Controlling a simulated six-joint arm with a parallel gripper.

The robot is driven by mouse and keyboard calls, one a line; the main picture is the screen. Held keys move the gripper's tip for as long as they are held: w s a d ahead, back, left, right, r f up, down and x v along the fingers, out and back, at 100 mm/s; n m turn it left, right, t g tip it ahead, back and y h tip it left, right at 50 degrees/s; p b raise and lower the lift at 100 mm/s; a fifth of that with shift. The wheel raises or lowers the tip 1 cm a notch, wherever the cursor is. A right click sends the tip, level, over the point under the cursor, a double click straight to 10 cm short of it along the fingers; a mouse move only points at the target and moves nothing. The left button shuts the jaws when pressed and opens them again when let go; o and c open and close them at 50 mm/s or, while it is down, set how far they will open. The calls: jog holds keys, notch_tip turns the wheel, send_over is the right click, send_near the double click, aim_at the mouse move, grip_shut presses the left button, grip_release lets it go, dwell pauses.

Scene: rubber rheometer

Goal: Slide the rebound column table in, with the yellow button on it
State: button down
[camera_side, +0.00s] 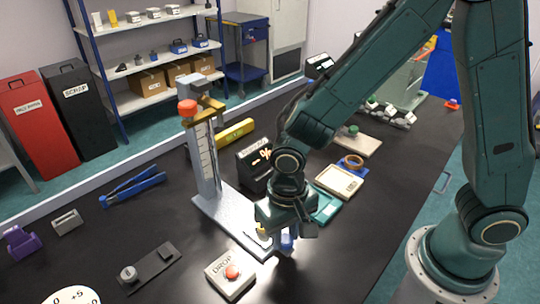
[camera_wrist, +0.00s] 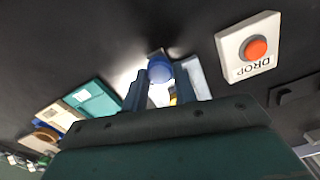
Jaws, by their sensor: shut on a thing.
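The rebound column (camera_side: 203,150) stands upright on a pale grey base plate (camera_side: 222,219), with an orange-red knob on top. My gripper (camera_side: 284,243) is low at the front right end of this plate. It is shut on a blue handle (camera_wrist: 160,69), whose round end shows between the fingers in the wrist view. The handle's blue also shows under my gripper in the side view. The yellow button (camera_side: 262,233) shows as a small patch beside my gripper, and as a sliver between the fingers (camera_wrist: 173,100). My gripper hides most of the table, so how far out it stands cannot be told.
A white DROP box (camera_side: 231,275) with a red button is in front of the plate. A black display box (camera_side: 254,163) stands behind. A teal case (camera_side: 327,205) and a cream tray (camera_side: 340,182) lie to the right. Blue tongs (camera_side: 133,186) lie left on open black bench.

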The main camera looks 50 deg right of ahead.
jog(key=w, duration=1.1)
jog(key=shift+w, duration=0.2)
jog(key=shift+r, duration=0.1)
jog(key=c, duration=1.3)
grip_release()
jog(key=shift+w, duration=0.1)
jog(key=shift+o, duration=1)
notch_tip(320, 180, up, 7)
jog(key=shift+r, duration=0.2)
